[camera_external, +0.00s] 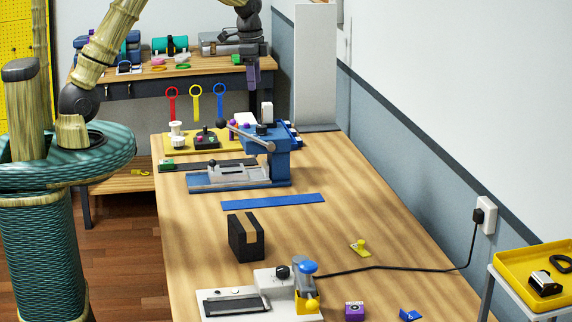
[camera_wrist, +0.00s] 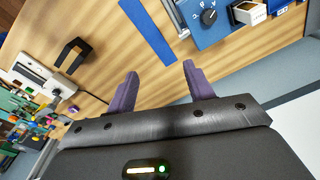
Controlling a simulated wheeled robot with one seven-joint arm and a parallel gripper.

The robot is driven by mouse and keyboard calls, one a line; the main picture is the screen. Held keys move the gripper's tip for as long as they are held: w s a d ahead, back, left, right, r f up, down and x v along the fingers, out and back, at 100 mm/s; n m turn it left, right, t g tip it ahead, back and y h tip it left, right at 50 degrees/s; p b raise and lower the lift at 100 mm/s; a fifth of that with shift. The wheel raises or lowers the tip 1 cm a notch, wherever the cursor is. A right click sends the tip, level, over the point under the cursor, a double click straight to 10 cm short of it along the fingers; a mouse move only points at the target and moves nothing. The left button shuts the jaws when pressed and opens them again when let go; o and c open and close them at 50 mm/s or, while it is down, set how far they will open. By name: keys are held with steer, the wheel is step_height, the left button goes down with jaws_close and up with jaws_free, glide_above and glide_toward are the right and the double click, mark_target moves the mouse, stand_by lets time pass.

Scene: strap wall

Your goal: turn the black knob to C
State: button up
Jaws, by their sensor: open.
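A black knob (camera_wrist: 209,17) with a pale pointer mark sits on the blue face of a machine (camera_wrist: 196,36) at the top of the wrist view. Small white letters stand around it, too small to read surely. In the external view the blue machine (camera_external: 283,168) stands on the far part of the bench, and a dark knob (camera_external: 262,129) shows on its top. My gripper (camera_external: 253,76) has purple fingers and hangs in the air above and beyond the machine. In the wrist view its fingers (camera_wrist: 160,82) are apart with nothing between them, away from the knob.
A metal lever (camera_external: 251,137) crosses the machine's front. Red, yellow and blue ring-topped pieces (camera_external: 196,103) stand behind it. A blue strip (camera_external: 259,201), a black box with a tan band (camera_external: 246,237) and a white sealer-like device (camera_external: 262,296) lie nearer. A wall (camera_external: 440,150) bounds the right.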

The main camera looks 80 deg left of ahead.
mark_target(261, 126)
steer(key=w+a+m+g, duration=0.1)
steer(key=w+a, duration=0.3)
steer(key=a, duration=0.8)
steer(key=shift+m, duration=0.9)
step_height(261, 126, down, 16)
steer(key=p, duration=0.5)
steer(key=shift+d, duration=0.1)
steer(key=shift+f, duration=0.75)
steer(key=c, duration=1)
